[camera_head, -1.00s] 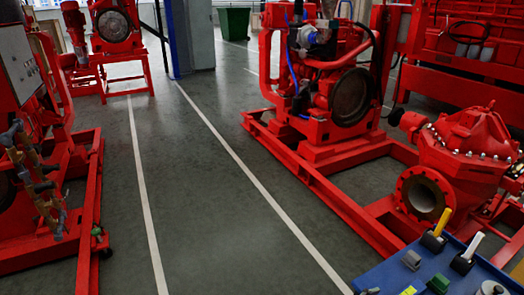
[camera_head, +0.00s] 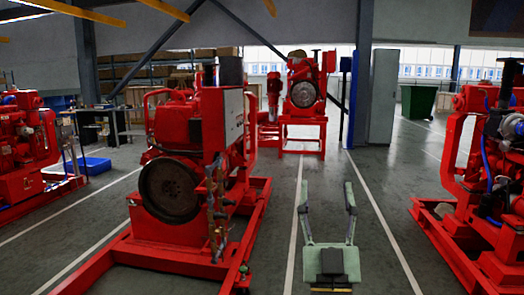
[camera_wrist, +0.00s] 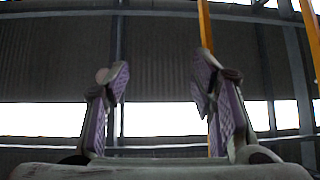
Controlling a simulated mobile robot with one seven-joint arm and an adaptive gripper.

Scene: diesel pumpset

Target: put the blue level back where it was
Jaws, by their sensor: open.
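My gripper (camera_head: 326,190) stands up at the bottom middle of the head view, with its two fingers spread apart. The wrist view also shows my gripper (camera_wrist: 162,70), open with nothing between its fingers. I cannot make out the blue level in either view now. The place it came from cannot be told from these frames.
A red diesel engine on a skid (camera_head: 172,190) stands left of my gripper. Another red pumpset (camera_head: 490,190) stands at the right edge. A red machine (camera_head: 303,90) and a green bin (camera_head: 418,101) are farther back. White-lined grey floor (camera_head: 375,240) lies between the skids.

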